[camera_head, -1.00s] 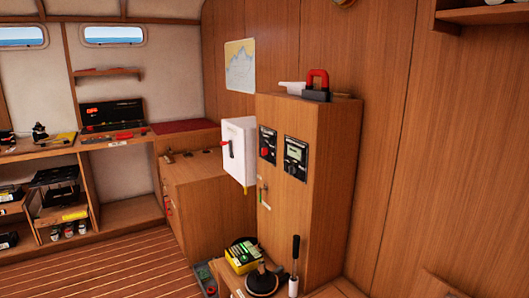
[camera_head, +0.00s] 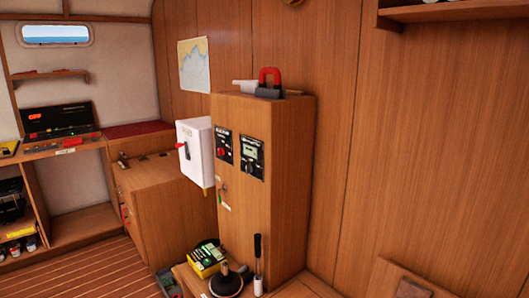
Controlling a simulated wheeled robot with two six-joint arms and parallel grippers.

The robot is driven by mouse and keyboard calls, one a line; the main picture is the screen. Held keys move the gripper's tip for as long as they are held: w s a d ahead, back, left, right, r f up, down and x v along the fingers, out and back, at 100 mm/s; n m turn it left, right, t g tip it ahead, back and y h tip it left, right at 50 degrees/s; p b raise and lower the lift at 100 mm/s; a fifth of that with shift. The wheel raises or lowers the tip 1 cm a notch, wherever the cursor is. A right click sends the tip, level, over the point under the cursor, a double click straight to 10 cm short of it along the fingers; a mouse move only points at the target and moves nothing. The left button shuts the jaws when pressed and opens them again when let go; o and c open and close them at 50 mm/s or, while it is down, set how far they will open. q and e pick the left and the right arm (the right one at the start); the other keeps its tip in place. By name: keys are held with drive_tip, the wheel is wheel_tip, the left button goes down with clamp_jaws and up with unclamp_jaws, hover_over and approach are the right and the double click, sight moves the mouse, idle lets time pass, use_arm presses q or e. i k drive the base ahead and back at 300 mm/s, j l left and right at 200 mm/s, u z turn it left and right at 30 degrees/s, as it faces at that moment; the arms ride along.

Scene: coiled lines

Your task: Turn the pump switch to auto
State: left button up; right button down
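A tall wooden cabinet (camera_head: 275,175) stands against the wood-panelled wall near the middle of the view. On its front face are two small black panels. The left panel (camera_head: 224,146) has a red knob. The right panel (camera_head: 251,157) has a small screen and a dial below it. Their labels are too small to read, so I cannot tell which is the pump switch or where it points. A white box (camera_head: 196,150) with a red handle is beside the cabinet's left side. Neither of my grippers is in view.
A low wooden surface in front of the cabinet holds a yellow-green box (camera_head: 206,259), a black-based plunger-like thing (camera_head: 226,284) and an upright black-handled tool (camera_head: 258,266). A red-handled object (camera_head: 269,83) lies on the cabinet. The striped floor (camera_head: 90,275) at the left is clear.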

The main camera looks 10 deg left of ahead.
sight(220, 150)
drive_tip(key=i+j+z, duration=0.45)
drive_tip(key=j+z, duration=0.25)
drive_tip(key=j, duration=0.15)
drive_tip(key=i+j+z, duration=0.25)
drive_tip(key=j, duration=0.15)
drive_tip(key=j+z, duration=0.2)
drive_tip(key=j, duration=0.15)
